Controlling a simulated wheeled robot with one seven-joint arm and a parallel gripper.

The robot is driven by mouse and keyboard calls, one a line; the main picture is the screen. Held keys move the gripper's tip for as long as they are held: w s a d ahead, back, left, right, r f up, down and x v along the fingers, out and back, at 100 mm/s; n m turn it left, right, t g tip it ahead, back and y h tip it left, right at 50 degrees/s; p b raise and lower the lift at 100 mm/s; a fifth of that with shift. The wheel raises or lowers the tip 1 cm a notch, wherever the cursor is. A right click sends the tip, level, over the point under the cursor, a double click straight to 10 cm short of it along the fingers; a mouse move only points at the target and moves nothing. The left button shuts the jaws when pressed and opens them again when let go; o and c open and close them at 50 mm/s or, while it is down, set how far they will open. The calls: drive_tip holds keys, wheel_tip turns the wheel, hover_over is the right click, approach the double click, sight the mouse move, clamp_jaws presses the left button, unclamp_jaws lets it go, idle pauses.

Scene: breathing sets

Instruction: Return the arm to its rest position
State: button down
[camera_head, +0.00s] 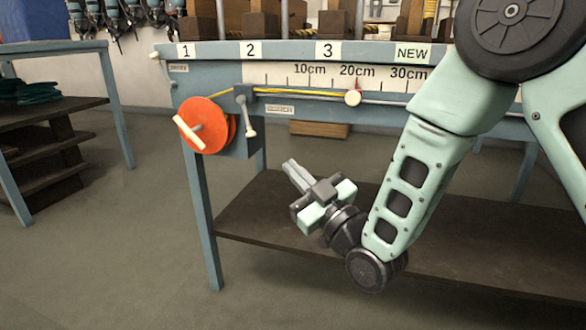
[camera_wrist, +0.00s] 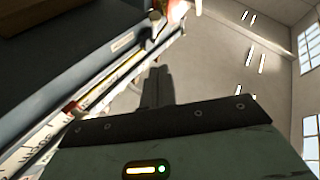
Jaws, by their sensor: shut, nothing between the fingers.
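My arm comes in from the right in the head view and bends down, then up, in front of the workbench. My gripper (camera_head: 291,166) is below the bench's front edge, pointing up and to the left. Its fingers are together with nothing between them. It is apart from the bench and its fittings. In the wrist view my gripper's fingers (camera_wrist: 157,88) show as a dark, narrow shape beside the bench front.
A side table (camera_head: 55,105) stands left. The floor (camera_head: 120,260) between them is clear.

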drive_tip(key=s+d+f+m+g+h+p, duration=0.15)
drive_tip(key=s+f+g+h+p, duration=0.25)
drive_tip(key=s+g+h, duration=0.6)
drive_tip(key=s+d+r+m+g+h+p, duration=0.1)
drive_tip(key=s+d+g, duration=0.35)
drive_tip(key=s, duration=0.45)
drive_tip(key=s+d+m+g+h+p, duration=0.1)
drive_tip(key=s+d+m+g+h, duration=0.15)
drive_tip(key=s+d, duration=0.45)
drive_tip(key=s+a+r+p, duration=0.1)
drive_tip(key=r+p, duration=1.8)
drive_tip(key=s+r+p, duration=0.2)
drive_tip(key=r+p, duration=1.7)
drive_tip(key=shift+a+n+g, duration=0.3)
drive_tip(key=shift+a+n, duration=0.05)
drive_tip(key=shift+n, duration=0.05)
